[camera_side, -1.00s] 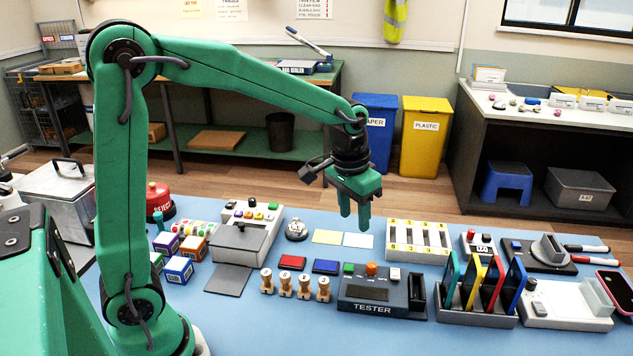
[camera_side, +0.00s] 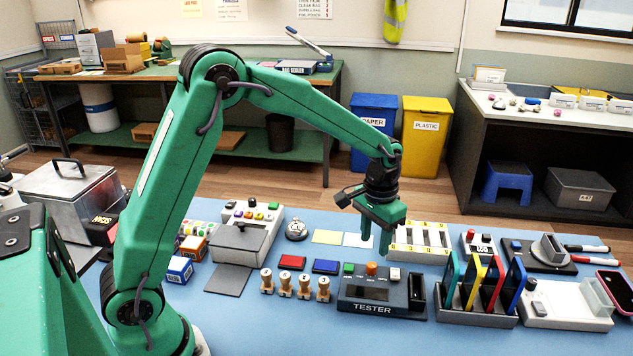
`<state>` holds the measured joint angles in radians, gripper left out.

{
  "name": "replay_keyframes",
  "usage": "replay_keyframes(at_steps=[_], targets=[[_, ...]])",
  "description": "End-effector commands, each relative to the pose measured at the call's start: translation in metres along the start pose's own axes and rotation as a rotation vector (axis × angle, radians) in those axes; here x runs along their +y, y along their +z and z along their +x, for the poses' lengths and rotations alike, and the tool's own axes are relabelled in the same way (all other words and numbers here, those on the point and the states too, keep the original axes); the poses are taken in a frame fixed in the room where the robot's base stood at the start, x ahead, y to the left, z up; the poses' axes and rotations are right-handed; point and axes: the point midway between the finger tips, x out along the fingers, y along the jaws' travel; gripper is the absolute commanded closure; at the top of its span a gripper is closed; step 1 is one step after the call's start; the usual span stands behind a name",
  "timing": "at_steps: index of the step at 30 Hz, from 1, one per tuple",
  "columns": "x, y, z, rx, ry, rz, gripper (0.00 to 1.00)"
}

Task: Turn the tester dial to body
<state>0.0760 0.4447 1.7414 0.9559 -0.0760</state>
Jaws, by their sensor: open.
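The tester (camera_side: 372,309) is a dark box marked TESTER at the front middle of the blue table.
A rack with coloured upright plates (camera_side: 478,318) stands right of the tester. Bare blue table (camera_side: 270,330) lies at the front.

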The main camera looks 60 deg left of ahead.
Motion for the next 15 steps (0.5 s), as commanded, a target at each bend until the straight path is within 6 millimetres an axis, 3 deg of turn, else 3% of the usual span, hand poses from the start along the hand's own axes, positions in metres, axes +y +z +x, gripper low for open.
replay_keyframes(at_steps=[15], targets=[[0.0,0.001,0.058,-0.002,0.0,0.0,0.57]])
